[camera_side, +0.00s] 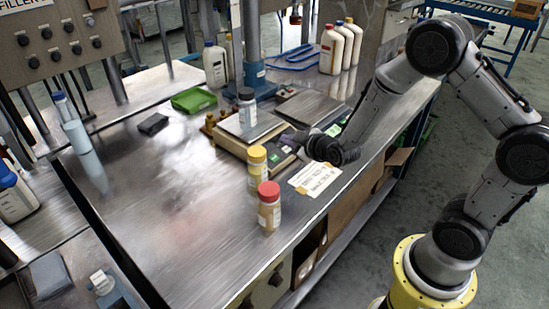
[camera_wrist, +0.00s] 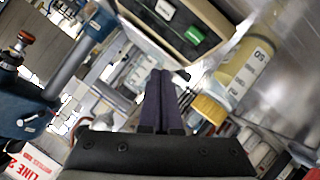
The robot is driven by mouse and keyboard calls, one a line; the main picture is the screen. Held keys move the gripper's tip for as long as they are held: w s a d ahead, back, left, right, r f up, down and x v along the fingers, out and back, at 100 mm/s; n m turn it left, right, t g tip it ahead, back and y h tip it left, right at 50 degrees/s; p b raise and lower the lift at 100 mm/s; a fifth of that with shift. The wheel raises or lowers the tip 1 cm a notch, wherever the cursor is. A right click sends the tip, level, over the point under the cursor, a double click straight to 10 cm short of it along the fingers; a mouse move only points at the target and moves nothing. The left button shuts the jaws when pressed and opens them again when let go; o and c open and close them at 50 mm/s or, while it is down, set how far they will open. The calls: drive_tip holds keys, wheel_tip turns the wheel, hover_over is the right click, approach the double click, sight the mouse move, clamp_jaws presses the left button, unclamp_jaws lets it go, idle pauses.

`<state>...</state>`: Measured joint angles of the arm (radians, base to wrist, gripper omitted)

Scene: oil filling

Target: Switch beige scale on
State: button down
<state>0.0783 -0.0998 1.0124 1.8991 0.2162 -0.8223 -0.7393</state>
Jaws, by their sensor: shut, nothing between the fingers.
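The beige scale (camera_side: 232,146) stands on the steel bench, with a metal weighing plate and a bottle with a dark cap (camera_side: 247,108) on it. Its dark front panel (camera_side: 284,152) faces my arm and is partly hidden by my gripper. In the wrist view the beige scale (camera_wrist: 213,15) is at the top, showing a green button (camera_wrist: 194,35) and a white one (camera_wrist: 165,9) on a dark panel. My gripper (camera_side: 290,141) is low beside that panel. In the wrist view my gripper (camera_wrist: 160,73) is shut and empty, its tips below the panel. Contact cannot be told.
A darker scale (camera_side: 308,108) stands close to the right of the beige one. Yellow-capped (camera_side: 257,170) and red-capped (camera_side: 269,206) bottles stand in front, near a paper label (camera_side: 314,178). A green tray (camera_side: 193,100) lies behind left.

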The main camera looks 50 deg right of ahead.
drive_tip(key=shift+w+f, duration=0.35)
drive_tip(key=shift+f, duration=0.55)
drive_tip(key=shift+w+f, duration=0.3)
drive_tip(key=shift+f, duration=0.65)
drive_tip(key=shift+w+f, duration=0.35)
drive_tip(key=shift+f, duration=0.55)
drive_tip(key=shift+w+f, duration=0.2)
drive_tip(key=shift+f, duration=0.2)
drive_tip(key=shift+w+f, duration=0.1)
drive_tip(key=shift+f, duration=0.25)
idle(0.5)
drive_tip(key=shift+r, duration=0.1)
idle(0.3)
drive_tip(key=shift+s+r, duration=0.3)
drive_tip(key=shift+r, duration=0.35)
drive_tip(key=shift+r, duration=0.15)
drive_tip(key=shift+s+r, duration=0.3)
drive_tip(key=shift+r, duration=0.45)
drive_tip(key=shift+s+r, duration=0.3)
drive_tip(key=shift+r, duration=0.4)
drive_tip(key=shift+s+r, duration=0.3)
drive_tip(key=shift+r, duration=0.45)
